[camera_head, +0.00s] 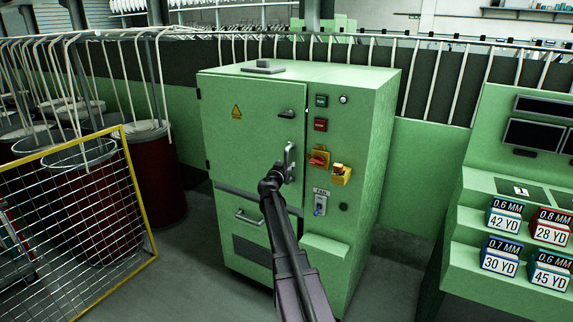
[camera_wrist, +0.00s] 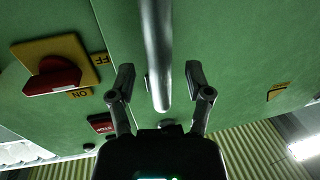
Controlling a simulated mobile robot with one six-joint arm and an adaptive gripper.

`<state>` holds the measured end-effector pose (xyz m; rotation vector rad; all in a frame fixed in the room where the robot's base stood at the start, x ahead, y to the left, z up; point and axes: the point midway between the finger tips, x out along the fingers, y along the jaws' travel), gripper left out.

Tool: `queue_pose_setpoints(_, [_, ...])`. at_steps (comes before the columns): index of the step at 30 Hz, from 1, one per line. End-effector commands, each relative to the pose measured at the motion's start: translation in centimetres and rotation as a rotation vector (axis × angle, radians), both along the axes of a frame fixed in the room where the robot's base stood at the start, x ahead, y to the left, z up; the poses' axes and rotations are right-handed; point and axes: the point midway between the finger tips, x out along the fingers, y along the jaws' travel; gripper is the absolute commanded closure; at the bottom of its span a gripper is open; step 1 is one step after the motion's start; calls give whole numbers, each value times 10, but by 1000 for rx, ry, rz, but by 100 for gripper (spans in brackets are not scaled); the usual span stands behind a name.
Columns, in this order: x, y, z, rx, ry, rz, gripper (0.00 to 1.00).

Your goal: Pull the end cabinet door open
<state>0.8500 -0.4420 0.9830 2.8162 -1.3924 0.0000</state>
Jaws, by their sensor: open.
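The green end cabinet (camera_head: 312,140) stands in the middle of the head view. Its door (camera_head: 250,150) is the left part of the front, with a yellow warning triangle, and looks closed. A silver vertical handle (camera_head: 289,158) is at the door's right edge. My gripper (camera_head: 278,178) is in front of the cabinet at this handle, partly hidden by my arm. In the wrist view the handle bar (camera_wrist: 155,50) runs between the two spread fingers of my gripper (camera_wrist: 160,76). The fingers stand apart from the bar on both sides.
Red and yellow switches (camera_head: 319,158) and buttons sit right of the handle. A yellow-framed mesh panel (camera_head: 80,220) and dark red bins (camera_head: 155,175) stand at the left. A green console (camera_head: 515,200) with several yarn labels is at the right. Grey floor (camera_head: 190,285) is free at front left.

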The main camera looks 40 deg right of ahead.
Motion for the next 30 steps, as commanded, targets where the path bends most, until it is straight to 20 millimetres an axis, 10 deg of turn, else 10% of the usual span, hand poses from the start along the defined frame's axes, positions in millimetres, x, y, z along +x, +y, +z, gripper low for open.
queue_pose_setpoints(16, [9,-12,0,0,0,0,35])
queue_pose_setpoints(23, [9,-12,0,0,0,0,100])
queue_pose_setpoints(30, [8,-12,0,0,0,-2,100])
